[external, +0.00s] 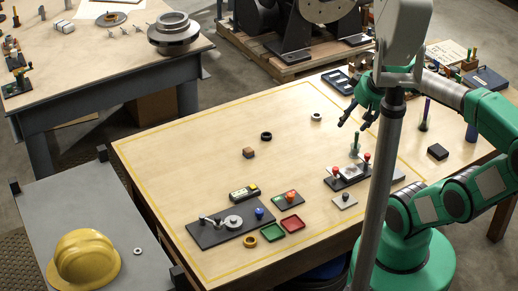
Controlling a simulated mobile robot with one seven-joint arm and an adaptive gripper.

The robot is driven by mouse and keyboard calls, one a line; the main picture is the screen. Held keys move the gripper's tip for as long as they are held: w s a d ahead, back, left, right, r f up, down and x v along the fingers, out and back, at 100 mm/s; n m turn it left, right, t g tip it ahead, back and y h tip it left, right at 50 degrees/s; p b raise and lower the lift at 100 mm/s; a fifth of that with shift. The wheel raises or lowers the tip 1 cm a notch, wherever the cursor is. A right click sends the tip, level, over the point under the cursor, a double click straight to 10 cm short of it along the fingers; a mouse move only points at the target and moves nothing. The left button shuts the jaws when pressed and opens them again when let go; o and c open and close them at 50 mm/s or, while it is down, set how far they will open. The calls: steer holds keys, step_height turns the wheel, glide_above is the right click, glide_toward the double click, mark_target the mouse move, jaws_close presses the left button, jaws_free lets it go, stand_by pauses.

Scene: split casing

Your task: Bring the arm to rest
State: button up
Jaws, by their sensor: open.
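My gripper (357,113) is in the external view, above the right part of the wooden workbench (190,165). Its dark fingers are apart and point down and to the left, with nothing seen between them. My green arm reaches up from its base at the right and bends over the bench. A grey pole in front hides part of the arm. A fixture with red knobs (347,175) stands below the gripper, apart from it.
On the bench are a dark plate with a metal lever (215,228), a green tray (273,233), a red tray (293,223), a brown block (249,152), a black ring (266,136) and a black box (437,151). The bench's left part is clear. A yellow hard hat (84,257) lies on a grey cart.

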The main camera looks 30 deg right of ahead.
steer(key=shift+f, duration=0.15)
step_height(320, 180, down, 9)
steer(key=b, duration=0.9)
steer(key=shift+f+b, duration=0.2)
steer(key=shift+b, duration=0.15)
